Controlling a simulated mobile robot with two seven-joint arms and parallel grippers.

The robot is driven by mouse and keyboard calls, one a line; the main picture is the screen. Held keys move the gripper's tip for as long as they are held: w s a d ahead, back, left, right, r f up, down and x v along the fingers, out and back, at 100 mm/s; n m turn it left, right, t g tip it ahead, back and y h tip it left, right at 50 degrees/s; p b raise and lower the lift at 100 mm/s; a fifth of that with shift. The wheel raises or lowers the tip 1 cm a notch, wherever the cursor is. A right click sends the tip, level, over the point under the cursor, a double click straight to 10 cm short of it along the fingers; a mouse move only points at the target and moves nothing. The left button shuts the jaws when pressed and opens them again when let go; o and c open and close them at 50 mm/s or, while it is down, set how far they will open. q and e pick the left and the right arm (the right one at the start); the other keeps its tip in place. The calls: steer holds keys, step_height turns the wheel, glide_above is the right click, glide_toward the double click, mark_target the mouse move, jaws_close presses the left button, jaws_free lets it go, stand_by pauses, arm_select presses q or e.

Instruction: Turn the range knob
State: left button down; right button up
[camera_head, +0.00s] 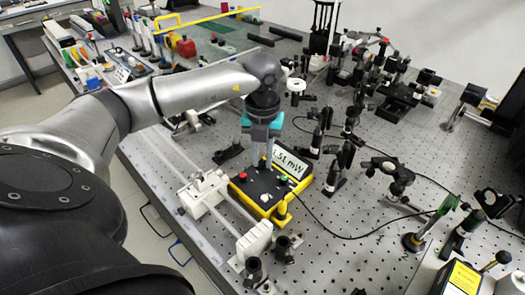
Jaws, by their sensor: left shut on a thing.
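The power meter (262,211) is a yellow and black box on the optical bench, with a tilted display (291,163) that reads in mW. My right gripper is not in view.
A white rail with sliding mounts (203,192) runs along the left of the meter. Post-mounted optics (396,176) crowd the right side. A black cable (345,236) curves right from the meter. A yellow bar (205,19) stands at the back.

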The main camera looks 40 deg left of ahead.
mark_target(263, 162)
arm_select(q)
steer(key=n+p, duration=0.2)
steer(key=n, duration=0.4)
stand_by(0.5)
steer(key=c, duration=0.8)
jaws_free()
steer(key=shift+o, duration=0.2)
step_height(263, 162, up, 15)
steer(key=p, duration=0.2)
steer(key=shift+r, duration=0.15)
